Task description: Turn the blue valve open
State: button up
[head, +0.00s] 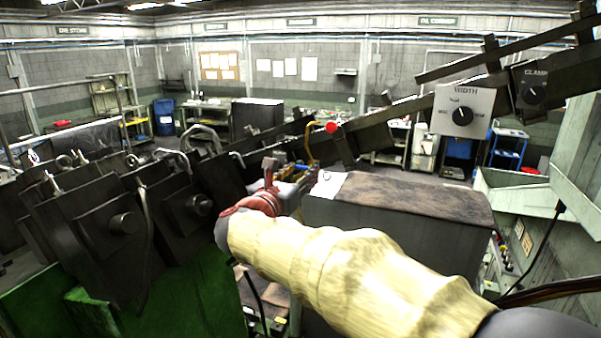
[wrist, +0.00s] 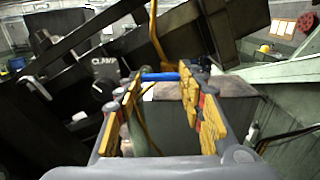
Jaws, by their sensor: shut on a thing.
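The blue valve handle (wrist: 160,77) shows in the wrist view as a short blue bar across the far end of my gripper (wrist: 164,84). The yellow-padded fingers stand on either side of it and are shut on it, with a gap the width of the bar between them. In the head view my gripper (head: 307,181) reaches to the machine beside a thin orange pipe, and my arm and the fingers hide most of the valve there.
The orange pipe (head: 311,143) rises by the gripper, near a red ball knob (head: 331,127). Dark slanted machine beams cross behind, carrying a WIDTH dial box (head: 463,110) and a CLAMP dial box (head: 531,90). A grey cabinet (head: 400,210) stands right of the gripper.

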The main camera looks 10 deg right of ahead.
jog(key=c, duration=0.4)
jog(key=shift+f+m+b, duration=0.1)
jog(key=shift+m+b, duration=0.2)
jog(key=shift+b, duration=0.3)
jog(key=m+b, duration=0.2)
jog(key=b, duration=0.2)
jog(key=m+b, duration=0.3)
jog(key=b, duration=0.1)
jog(key=m+b, duration=0.3)
jog(key=b, duration=0.2)
jog(key=shift+s+d+r, duration=0.1)
jog(key=shift+r, duration=0.15)
jog(key=m+b, duration=0.1)
jog(key=b, duration=0.1)
jog(key=m+b, duration=0.4)
jog(key=shift+s+d+r+b, duration=0.15)
jog(key=shift+d+r+b, duration=0.1)
jog(key=shift+b, duration=0.15)
jog(key=m+b, duration=0.4)
jog(key=shift+s+d+r, duration=0.15)
jog(key=shift+d, duration=0.05)
jog(key=shift+r+m, duration=0.1)
jog(key=shift+m, duration=0.2)
